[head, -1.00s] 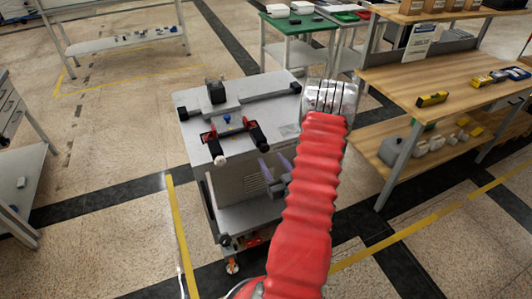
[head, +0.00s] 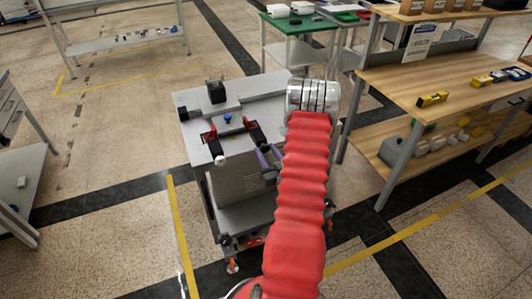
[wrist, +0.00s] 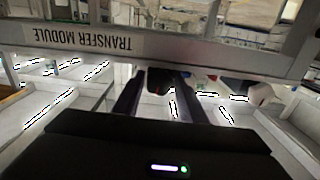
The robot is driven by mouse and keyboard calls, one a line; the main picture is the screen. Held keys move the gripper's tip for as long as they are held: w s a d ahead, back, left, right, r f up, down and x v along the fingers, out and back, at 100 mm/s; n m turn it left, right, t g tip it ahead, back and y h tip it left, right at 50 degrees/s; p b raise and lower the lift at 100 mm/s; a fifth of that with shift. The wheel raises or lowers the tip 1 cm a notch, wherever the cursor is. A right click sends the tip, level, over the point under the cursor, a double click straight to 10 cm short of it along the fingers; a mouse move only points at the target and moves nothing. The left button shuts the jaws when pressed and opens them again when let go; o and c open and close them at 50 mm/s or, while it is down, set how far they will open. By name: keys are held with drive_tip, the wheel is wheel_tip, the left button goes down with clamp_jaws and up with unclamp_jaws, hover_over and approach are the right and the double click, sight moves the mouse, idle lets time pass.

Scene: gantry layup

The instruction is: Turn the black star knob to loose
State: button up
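The cart (head: 190,100) has a grey top with a red and black fixture on it. A dark rounded part with some red beside it, possibly the black star knob (wrist: 158,80), shows between my fingertips in the wrist view. I cannot make out its star shape or setting. My gripper (head: 268,158) is by the right front edge of the cart top, its purple-grey fingers pointing at the fixture's right handle (head: 256,134). In the wrist view my gripper (wrist: 157,98) has its two fingers apart. I cannot tell whether they touch the dark part.
A beam labelled TRANSFER MODULE (wrist: 85,38) appears upside down across the wrist view. A blue knob (head: 228,118) and a black block (head: 217,92) are on the cart top. A wooden bench (head: 450,85) stands at right; a green table (head: 290,24) stands behind.

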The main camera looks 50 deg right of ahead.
drive_tip(key=c, duration=0.6)
drive_tip(key=shift+c, duration=0.2)
drive_tip(key=shift+n, duration=1.4)
drive_tip(key=o, duration=1.1)
drive_tip(key=shift+c, duration=0.2)
